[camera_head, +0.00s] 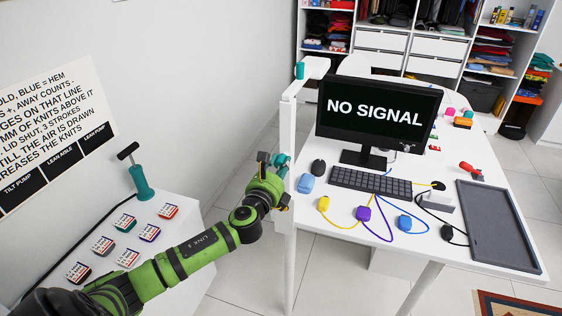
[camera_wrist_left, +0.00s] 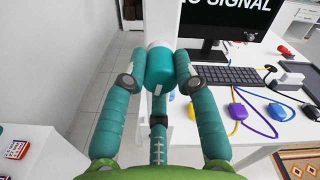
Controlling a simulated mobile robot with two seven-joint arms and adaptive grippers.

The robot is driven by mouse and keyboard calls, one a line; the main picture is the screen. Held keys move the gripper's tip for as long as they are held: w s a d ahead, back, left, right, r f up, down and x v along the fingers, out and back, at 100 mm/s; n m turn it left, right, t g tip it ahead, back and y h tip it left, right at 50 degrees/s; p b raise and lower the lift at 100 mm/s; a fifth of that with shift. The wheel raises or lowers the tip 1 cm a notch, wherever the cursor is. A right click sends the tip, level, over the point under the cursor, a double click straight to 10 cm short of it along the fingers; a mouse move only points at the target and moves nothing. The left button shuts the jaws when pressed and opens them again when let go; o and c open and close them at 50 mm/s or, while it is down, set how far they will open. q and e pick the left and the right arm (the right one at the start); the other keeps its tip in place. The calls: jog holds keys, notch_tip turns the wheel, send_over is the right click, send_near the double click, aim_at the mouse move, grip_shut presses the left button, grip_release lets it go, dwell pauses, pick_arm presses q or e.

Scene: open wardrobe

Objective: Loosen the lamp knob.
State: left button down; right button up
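The lamp is a white post (camera_head: 289,110) with a short arm at the top, beside the desk's left edge. Its teal knob (camera_head: 281,160) is on the post at about desk height. My left gripper (camera_head: 272,163) is at this knob, at the end of my green arm. In the left wrist view, the knob (camera_wrist_left: 159,68) is between my two teal fingertips, which appear to press on both its sides. A second teal knob (camera_head: 300,70) is at the top of the post. My right gripper is not in view.
The white desk (camera_head: 330,215) holds a monitor (camera_head: 375,110), keyboard (camera_head: 370,182), blue mouse-like object (camera_head: 306,183), cabled coloured pieces and a dark tray (camera_head: 497,223). A low white cabinet (camera_head: 185,240) with a teal pump (camera_head: 141,183) and several labelled pads stands left. Floor shows between them.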

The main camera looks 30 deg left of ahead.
pick_arm(q)
jog(key=n+b, duration=0.1)
jog(key=n, duration=0.2)
jog(key=shift+f+n, duration=0.1)
jog(key=shift+n, duration=0.2)
jog(key=n+b, duration=0.1)
jog(key=n, duration=0.2)
jog(key=shift+n, duration=0.4)
jog(key=n, duration=0.2)
jog(key=shift+n+b, duration=0.3)
jog(key=shift+n, duration=0.1)
jog(key=n, duration=0.7)
jog(key=c, duration=0.7)
grip_release()
jog(key=shift+o, duration=0.2)
